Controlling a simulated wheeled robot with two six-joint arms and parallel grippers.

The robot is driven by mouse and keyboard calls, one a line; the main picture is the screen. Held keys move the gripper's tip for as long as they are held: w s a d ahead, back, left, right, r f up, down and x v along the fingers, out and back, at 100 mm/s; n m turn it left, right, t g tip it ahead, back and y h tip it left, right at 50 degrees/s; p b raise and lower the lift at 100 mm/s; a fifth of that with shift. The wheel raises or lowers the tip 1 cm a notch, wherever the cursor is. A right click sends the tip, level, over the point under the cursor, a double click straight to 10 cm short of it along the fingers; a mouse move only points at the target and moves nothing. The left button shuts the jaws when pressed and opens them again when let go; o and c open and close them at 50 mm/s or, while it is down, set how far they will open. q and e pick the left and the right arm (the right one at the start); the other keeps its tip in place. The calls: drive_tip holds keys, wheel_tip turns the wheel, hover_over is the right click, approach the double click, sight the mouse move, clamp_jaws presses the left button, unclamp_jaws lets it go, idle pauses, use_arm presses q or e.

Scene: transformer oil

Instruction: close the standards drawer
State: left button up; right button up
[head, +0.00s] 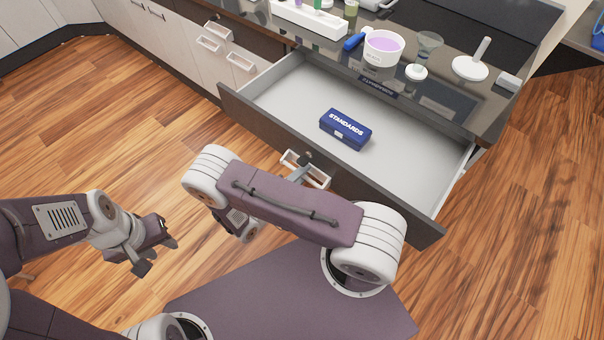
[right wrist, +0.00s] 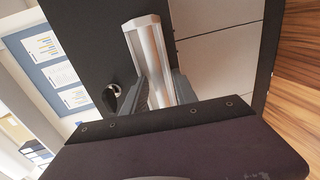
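The standards drawer (head: 275,95) is pulled well out of the counter in the head view. Inside it lies a closed blue box marked STANDARDS (head: 345,129). The drawer's pale bar handle (head: 318,176) is on its dark front; it also shows in the right wrist view (right wrist: 146,50). My right gripper (head: 304,158) is at this handle, partly hidden by my arm. In the right wrist view, its dark fingers (right wrist: 160,90) lie close against both sides of the handle. My left gripper (head: 156,254) is open and empty, away from the drawer at the lower left.
The countertop above holds a white tub of purple liquid (head: 382,48), a white rack (head: 308,18), a glass funnel (head: 429,44) and a white stand (head: 471,66). Shut drawers with pale handles (head: 241,62) are at the left. Wood floor lies open on both sides.

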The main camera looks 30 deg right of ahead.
clamp_jaws()
idle(1.4)
